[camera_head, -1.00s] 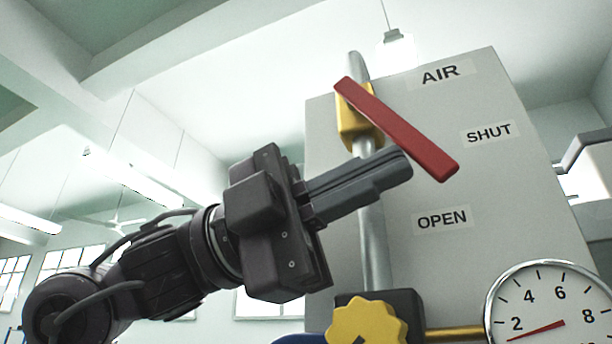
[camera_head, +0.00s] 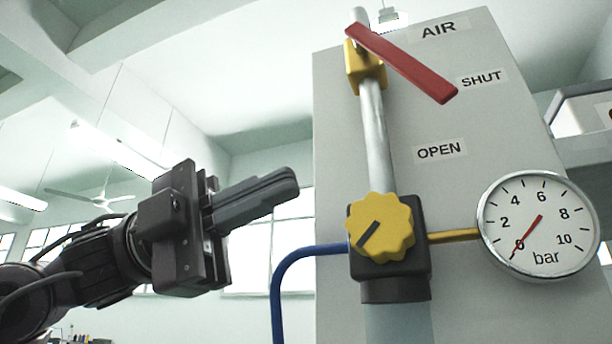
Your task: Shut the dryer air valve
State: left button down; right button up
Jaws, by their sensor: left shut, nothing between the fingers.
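The red valve lever (camera_head: 408,67) is on a yellow valve body (camera_head: 364,68) on a vertical metal pipe. It slants down to the right, its free end just left of and slightly below the SHUT label (camera_head: 481,78), well above the OPEN label (camera_head: 439,149). The round gauge (camera_head: 555,225) has its red needle at about 0 bar. My left gripper (camera_head: 294,185) is shut and empty, left of the pipe and below the lever, apart from both in the picture. My right gripper is not in view.
A yellow knob (camera_head: 385,228) on a black regulator stands below the lever on the pipe. A blue hose (camera_head: 279,285) runs from it to the left. The grey panel (camera_head: 340,150) stands behind. Open room surrounds my left gripper on the left.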

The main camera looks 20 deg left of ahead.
aim_at(363, 40)
jog(key=k+l, duration=0.65)
jog(key=k+j, duration=0.05)
jog(key=k, duration=0.05)
